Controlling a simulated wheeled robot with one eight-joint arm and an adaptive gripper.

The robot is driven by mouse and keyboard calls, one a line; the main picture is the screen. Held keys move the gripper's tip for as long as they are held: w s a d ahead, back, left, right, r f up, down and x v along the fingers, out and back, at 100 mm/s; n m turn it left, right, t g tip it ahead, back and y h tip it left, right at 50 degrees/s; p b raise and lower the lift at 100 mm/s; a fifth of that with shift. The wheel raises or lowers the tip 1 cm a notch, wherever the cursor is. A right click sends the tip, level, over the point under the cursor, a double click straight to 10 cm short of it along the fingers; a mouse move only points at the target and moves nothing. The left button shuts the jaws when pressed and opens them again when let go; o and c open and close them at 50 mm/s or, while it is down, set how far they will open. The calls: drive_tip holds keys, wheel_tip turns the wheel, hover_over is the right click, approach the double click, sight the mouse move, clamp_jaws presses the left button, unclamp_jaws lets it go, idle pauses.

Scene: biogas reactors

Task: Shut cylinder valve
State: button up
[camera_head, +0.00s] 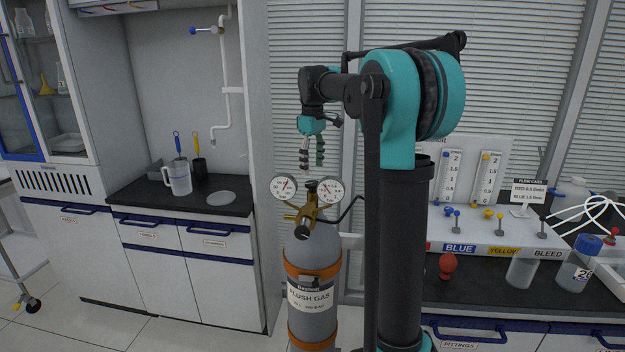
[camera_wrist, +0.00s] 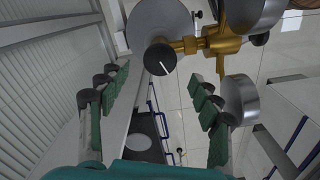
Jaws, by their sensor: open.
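A grey gas cylinder (camera_head: 316,253) labelled "FLUSH GAS" stands upright with orange bands. Its brass valve and regulator (camera_head: 310,210) carry two round gauges (camera_head: 285,187) (camera_head: 330,190). A black knob (camera_head: 302,233) is low on the front of the brass, and a dark knob (camera_head: 311,186) sits between the gauges. My gripper (camera_head: 312,164) points down above the regulator, open and empty. In the wrist view, a black round knob (camera_wrist: 161,58) with a white line lies just beyond the fingertips of my gripper (camera_wrist: 158,82), apart from them. Brass fittings (camera_wrist: 232,38) extend right from it.
A bench (camera_head: 240,203) with a jug (camera_head: 179,178) and a sink is at left. At right, a flow panel (camera_head: 484,240) with several small valves stands on another bench, with bottles and a red knob (camera_head: 447,265). A black hose runs from the regulator behind my arm.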

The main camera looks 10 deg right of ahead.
sight(313, 183)
drive_tip(key=shift+f, duration=2.65)
drive_tip(key=shift+c, duration=0.3)
drive_tip(key=c, duration=1.1)
